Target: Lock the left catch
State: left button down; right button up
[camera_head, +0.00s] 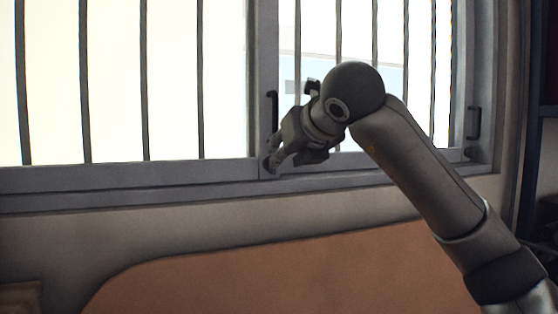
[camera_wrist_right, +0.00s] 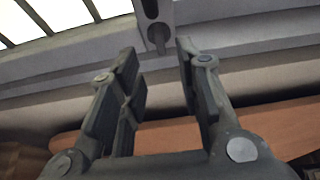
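The left catch is a small dark rounded piece low on the window's middle upright (camera_head: 261,80). In the right wrist view the catch (camera_wrist_right: 157,36) shows ahead of my right gripper, roughly in line with the gap between the fingertips. My right gripper (camera_wrist_right: 158,62) is open and empty, and the catch looks to be just beyond its tips, not gripped. In the head view my right gripper (camera_head: 280,157) points left and down at the foot of the upright and partly covers the catch there. My left gripper is not in view.
A dark handle (camera_head: 273,110) stands on the middle upright just above my gripper. Another handle (camera_head: 473,122) and a small dark catch (camera_head: 468,153) are on the right frame. Vertical bars cross the panes. An orange-brown backrest-like shape (camera_head: 270,275) lies below the sill.

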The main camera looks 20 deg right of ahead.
jog(key=v, duration=0.4)
jog(key=shift+s, duration=0.15)
